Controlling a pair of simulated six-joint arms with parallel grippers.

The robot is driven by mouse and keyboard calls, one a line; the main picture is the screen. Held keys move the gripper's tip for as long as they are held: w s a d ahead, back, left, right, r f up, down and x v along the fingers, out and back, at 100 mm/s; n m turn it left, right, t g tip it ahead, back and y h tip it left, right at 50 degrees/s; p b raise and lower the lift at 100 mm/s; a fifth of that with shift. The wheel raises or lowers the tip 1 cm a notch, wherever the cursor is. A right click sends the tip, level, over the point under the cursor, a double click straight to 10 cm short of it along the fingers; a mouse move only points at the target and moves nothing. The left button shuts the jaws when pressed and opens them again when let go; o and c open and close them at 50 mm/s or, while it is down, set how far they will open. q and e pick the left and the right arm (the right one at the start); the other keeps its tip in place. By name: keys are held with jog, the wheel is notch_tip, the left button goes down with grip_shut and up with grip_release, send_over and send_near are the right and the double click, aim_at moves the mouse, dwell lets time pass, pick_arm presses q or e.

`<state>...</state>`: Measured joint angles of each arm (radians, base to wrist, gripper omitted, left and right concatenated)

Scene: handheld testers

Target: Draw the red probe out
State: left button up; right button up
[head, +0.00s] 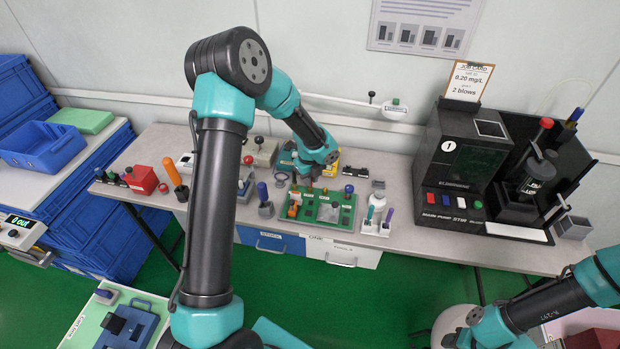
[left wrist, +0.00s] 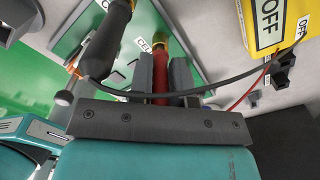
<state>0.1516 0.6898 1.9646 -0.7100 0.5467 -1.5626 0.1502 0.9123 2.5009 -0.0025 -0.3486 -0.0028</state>
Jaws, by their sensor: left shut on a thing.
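The red probe (left wrist: 161,88) stands between the two grey fingers of my left gripper (left wrist: 163,78) in the left wrist view. The gripper is shut on it. Its brass-coloured end (left wrist: 160,50) shows beyond the fingertips, close to a green board with a white label. I cannot tell whether this end is seated in anything. In the head view my left gripper (head: 318,172) is at the back of the bench by the yellow box (head: 331,168), and the probe cannot be made out there. My right gripper (head: 470,338) is at the bottom edge, its jaws unclear.
In the left wrist view a yellow box (left wrist: 275,22) marked OFF is close on the right. A black handle (left wrist: 105,45) and a dark cable (left wrist: 215,88) cross close to the fingers.

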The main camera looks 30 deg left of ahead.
pick_arm(q)
grip_shut()
jog(key=shift+r, duration=0.15)
jog(key=shift+r, duration=2.2)
jog(key=shift+w, duration=0.1)
